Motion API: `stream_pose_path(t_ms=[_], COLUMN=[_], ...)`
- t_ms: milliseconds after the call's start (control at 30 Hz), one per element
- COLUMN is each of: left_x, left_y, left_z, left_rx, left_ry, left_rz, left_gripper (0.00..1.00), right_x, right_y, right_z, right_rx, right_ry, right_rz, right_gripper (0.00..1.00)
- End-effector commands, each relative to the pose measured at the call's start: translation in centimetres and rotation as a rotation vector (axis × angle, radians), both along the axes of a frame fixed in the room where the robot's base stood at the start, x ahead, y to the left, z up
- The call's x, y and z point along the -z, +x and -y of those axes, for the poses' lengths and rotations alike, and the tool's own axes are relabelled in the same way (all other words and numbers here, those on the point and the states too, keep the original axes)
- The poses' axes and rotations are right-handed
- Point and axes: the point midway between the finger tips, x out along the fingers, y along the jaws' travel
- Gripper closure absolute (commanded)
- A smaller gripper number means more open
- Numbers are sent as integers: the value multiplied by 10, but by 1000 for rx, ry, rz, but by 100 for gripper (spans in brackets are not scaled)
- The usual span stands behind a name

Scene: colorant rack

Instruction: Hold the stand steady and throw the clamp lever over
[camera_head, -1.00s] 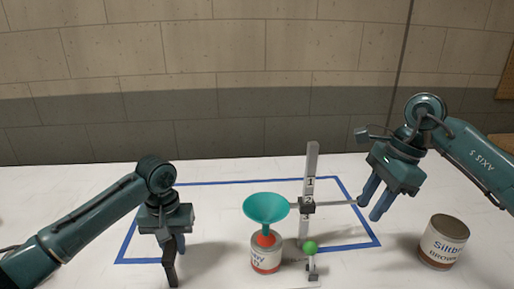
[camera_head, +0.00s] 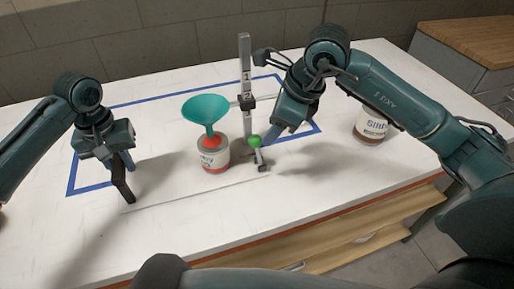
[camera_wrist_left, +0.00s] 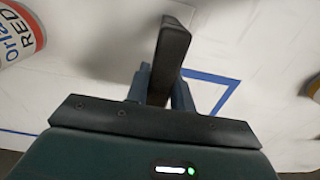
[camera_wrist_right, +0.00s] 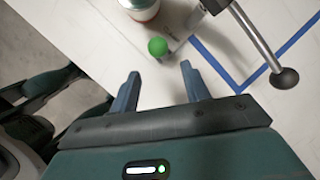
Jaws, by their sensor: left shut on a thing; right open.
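The stand has an upright grey scale post (camera_head: 244,65) on a thin white base plate. The clamp lever has a green ball knob (camera_head: 254,141) and stands low in front of the post. The knob also shows in the right wrist view (camera_wrist_right: 157,46). My left gripper (camera_head: 122,160) is shut on a dark upright grip (camera_head: 122,182) at the plate's left end; the grip fills its jaws in the left wrist view (camera_wrist_left: 169,60). My right gripper (camera_head: 278,134) is open, just right of the knob. In its wrist view the knob is beyond the fingertips, between their lines.
A teal funnel (camera_head: 205,108) sits over a red-labelled can (camera_head: 212,158) left of the post. The stand's side rod ends in a dark knob (camera_wrist_right: 285,78). Another can (camera_head: 371,125) stands behind my right forearm. Blue tape (camera_head: 78,170) outlines the work area.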

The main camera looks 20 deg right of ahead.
Motion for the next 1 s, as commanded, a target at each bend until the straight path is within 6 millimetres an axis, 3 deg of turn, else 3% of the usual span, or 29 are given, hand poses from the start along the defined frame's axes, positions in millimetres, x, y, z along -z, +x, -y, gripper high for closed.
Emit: stream_pose_path(t_ms=[300, 500, 933, 1000], left_x=[-1, -1, 0, 0], left_y=[0, 0, 0, 0], left_z=[0, 0, 0, 0], left_rx=[0, 0, 0, 0], left_ry=[-1, -1, -1, -1], left_rz=[1, 2, 1, 1], left_gripper=[100, 100, 100, 100], right_x=[60, 85, 94, 94], right_y=[18, 25, 28, 28], right_z=[-18, -25, -27, -27], right_rx=[-2, -3, -3, -3], right_ry=[1, 0, -2, -2], right_rz=[-5, -4, -1, -1], right_gripper=[53, 53, 53, 59])
